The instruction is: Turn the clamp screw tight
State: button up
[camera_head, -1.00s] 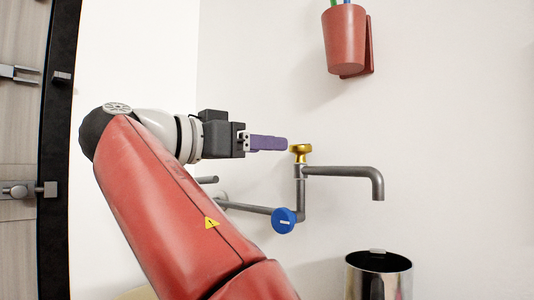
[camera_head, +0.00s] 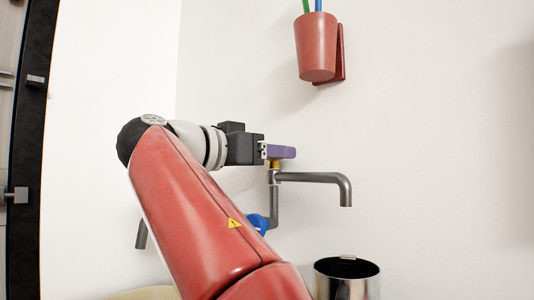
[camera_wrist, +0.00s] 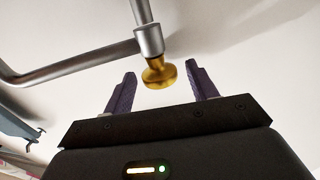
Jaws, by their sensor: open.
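A brass-coloured knob, which looks like the clamp screw (camera_wrist: 160,74), sits on the end of a grey pipe fitting. In the wrist view it shows whole, in the gap between the purple fingertips of my gripper (camera_wrist: 161,76). The fingers are apart on either side of it, with a visible gap on each side. In the head view, my gripper (camera_head: 281,152) is at the top of the upright pipe, and its fingers hide most of the brass knob (camera_head: 274,164). My gripper is open and holds nothing.
A grey spout (camera_head: 318,177) runs right from the upright pipe and bends down. A blue knob (camera_head: 258,223) is partly hidden behind my arm. A metal bin (camera_head: 347,285) stands below right. A red cup (camera_head: 316,48) hangs on the wall above. The wall to the right is bare.

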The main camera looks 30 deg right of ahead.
jog(key=c, duration=1)
jog(key=shift+o, duration=0.2)
jog(key=m+g+p, duration=0.2)
jog(key=g, duration=0.1)
jog(key=shift+w+r, duration=0.2)
jog(key=shift+w, duration=0.1)
jog(key=shift+f+m+g+p, duration=0.25)
jog(key=shift+m+g, duration=0.25)
jog(key=shift+g, duration=0.4)
jog(key=o, duration=1)
jog(key=shift+c, duration=0.2)
